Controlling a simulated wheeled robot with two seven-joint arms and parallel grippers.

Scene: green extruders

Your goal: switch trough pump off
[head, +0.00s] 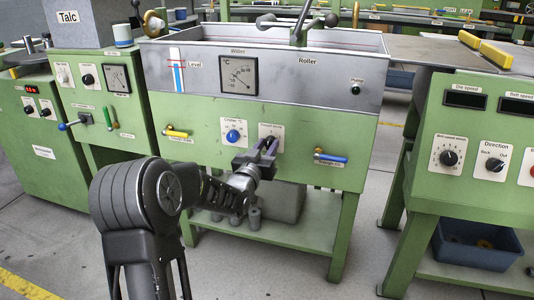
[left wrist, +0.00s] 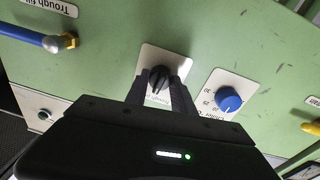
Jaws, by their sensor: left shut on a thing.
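The trough pump switch is a small black knob (left wrist: 157,80) on a white plate on the green trough front. The plate also shows in the head view (head: 271,131), its label largely covered by my gripper. My left gripper (head: 268,146) reaches the panel from below, and in the left wrist view its fingers (left wrist: 159,86) stand on both sides of the knob, shut on it. The knob's exact setting is hard to read. My right gripper is not in view.
A blue chiller knob (head: 233,136) sits close beside the switch. A yellow-handled valve (head: 176,132) and a blue-handled valve (head: 331,158) stick out from the same panel. A blue bin (head: 476,245) stands under the right-hand machine.

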